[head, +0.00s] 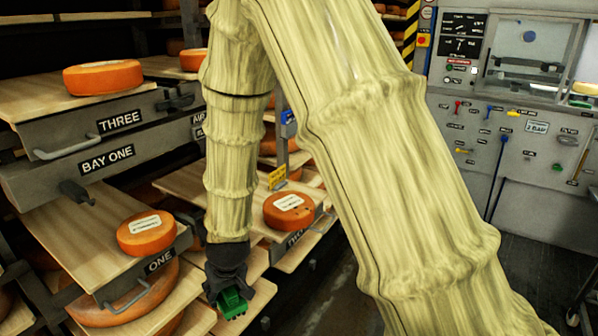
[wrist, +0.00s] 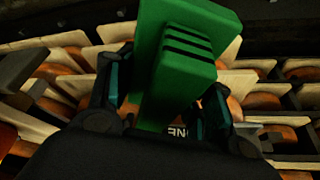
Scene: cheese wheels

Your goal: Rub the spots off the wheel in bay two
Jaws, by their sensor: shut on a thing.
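My gripper (head: 228,284) is shut on a green block-shaped tool (head: 233,303), low in the middle of the head view. In the wrist view, the green tool (wrist: 188,62), with dark stripes on one side, sits between the fingers of my gripper (wrist: 160,95). An orange cheese wheel (head: 289,211) with a white label lies on a board to the right of and above my gripper, apart from the tool. Small dark marks show on this wheel.
A labelled wheel (head: 146,234) lies on the board marked ONE, left of my gripper. Another wheel (head: 103,77) lies on the board marked THREE.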

